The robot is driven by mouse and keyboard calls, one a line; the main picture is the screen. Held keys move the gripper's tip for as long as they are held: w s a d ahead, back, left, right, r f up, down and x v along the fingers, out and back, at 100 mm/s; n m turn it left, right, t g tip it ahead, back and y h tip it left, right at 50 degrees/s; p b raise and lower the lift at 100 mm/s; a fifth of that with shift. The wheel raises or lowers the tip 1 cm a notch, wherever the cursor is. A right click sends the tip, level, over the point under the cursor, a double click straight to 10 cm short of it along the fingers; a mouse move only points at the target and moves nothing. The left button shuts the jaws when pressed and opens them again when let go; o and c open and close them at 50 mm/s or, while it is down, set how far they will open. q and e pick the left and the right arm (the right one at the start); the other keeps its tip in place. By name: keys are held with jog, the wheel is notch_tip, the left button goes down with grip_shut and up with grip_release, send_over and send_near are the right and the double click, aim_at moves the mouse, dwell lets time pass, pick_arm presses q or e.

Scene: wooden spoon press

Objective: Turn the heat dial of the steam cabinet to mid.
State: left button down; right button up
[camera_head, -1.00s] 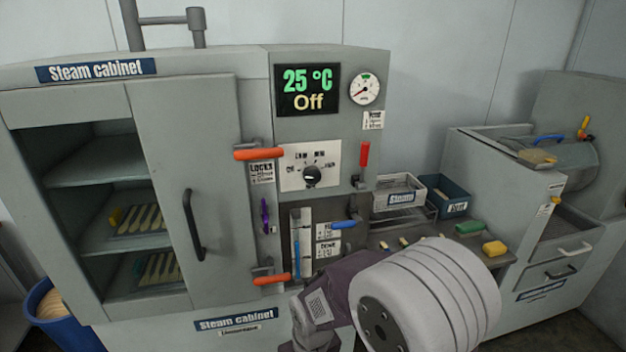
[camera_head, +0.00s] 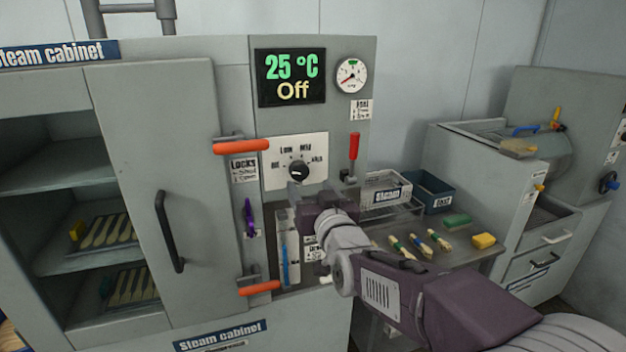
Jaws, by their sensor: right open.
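The steam cabinet (camera_head: 160,110) fills the left and middle. Its black heat dial (camera_head: 299,171) sits on a white plate (camera_head: 281,179) with labels for off, low, mid and high. The display (camera_head: 291,78) above reads 25 °C and Off. I cannot tell the dial's pointer direction clearly. My right gripper (camera_head: 305,191) is open, just below the dial and in front of the panel; it covers the plate's lower edge. Whether it touches the dial cannot be told. My left gripper is not in view.
Orange latch handles (camera_head: 242,146), a red lever (camera_head: 354,146) and a purple handle (camera_head: 249,215) stick out around the dial. A gauge (camera_head: 351,75) is above. Right of the panel, a shelf holds bins (camera_head: 386,188), spoon bundles and a yellow block (camera_head: 484,241).

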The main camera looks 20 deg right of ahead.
aim_at(301, 173)
jog(key=w+p, duration=0.2)
jog(key=w, duration=0.7)
jog(key=shift+w, duration=0.1)
jog(key=c, duration=1.4)
jog(key=shift+f+m+b, duration=0.25)
jog(key=shift+m+b, duration=0.55)
jog(key=shift+b, duration=0.05)
jog(key=m+b, duration=1)
jog(key=shift+d+f, duration=0.1)
jog(key=m+b, duration=0.2)
jog(key=m, duration=0.1)
jog(key=shift+m+y, duration=0.3)
jog(key=shift+r+m+b, duration=0.2)
jog(key=shift+m+b, duration=0.1)
jog(key=shift+m, duration=1.7)
